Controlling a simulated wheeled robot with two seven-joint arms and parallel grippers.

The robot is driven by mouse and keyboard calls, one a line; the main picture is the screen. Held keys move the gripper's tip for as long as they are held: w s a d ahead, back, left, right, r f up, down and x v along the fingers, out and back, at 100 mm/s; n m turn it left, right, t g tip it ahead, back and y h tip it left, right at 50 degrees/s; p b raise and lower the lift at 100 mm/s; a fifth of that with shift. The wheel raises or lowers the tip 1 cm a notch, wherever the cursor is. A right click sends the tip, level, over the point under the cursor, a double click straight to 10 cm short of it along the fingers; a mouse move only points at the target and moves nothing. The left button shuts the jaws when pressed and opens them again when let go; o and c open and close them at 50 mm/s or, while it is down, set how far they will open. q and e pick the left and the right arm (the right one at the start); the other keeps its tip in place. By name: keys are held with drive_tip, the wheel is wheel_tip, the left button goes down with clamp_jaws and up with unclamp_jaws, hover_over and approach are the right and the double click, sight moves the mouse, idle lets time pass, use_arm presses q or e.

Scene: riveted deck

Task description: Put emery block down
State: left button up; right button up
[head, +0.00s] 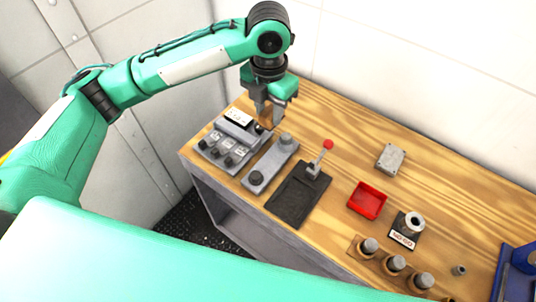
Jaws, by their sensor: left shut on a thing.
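My left gripper (269,116) is at the far left part of the wooden bench, pointing down behind the grey control panels. Its fingers are close together on a small brownish piece, which seems to be the emery block (264,126). The block is mostly hidden by the fingers, and I cannot tell whether it touches the bench top. My right gripper is not in view.
The wooden bench (345,138) carries a switch box (225,145), a grey panel (270,165), a red-knobbed lever on a dark plate (293,203), a red tray (367,200), a grey metal box (390,158) and several cylinders at the front right. Bare wood lies along the back.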

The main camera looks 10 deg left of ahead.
use_arm(q)
wheel_tip(320, 180, down, 12)
drive_tip(key=shift+f+p, duration=0.2)
drive_tip(key=shift+p, duration=0.7)
drive_tip(key=shift+f, duration=0.95)
wheel_tip(320, 180, down, 3)
drive_tip(key=shift+f+p, duration=0.15)
drive_tip(key=shift+p, duration=0.25)
drive_tip(key=shift+f, duration=0.2)
drive_tip(key=o, duration=1)
wheel_tip(320, 180, up, 12)
drive_tip(key=b, duration=0.2)
drive_tip(key=shift+r+b, duration=0.2)
drive_tip(key=shift+b, duration=0.1)
drive_tip(key=shift+f, duration=0.1)
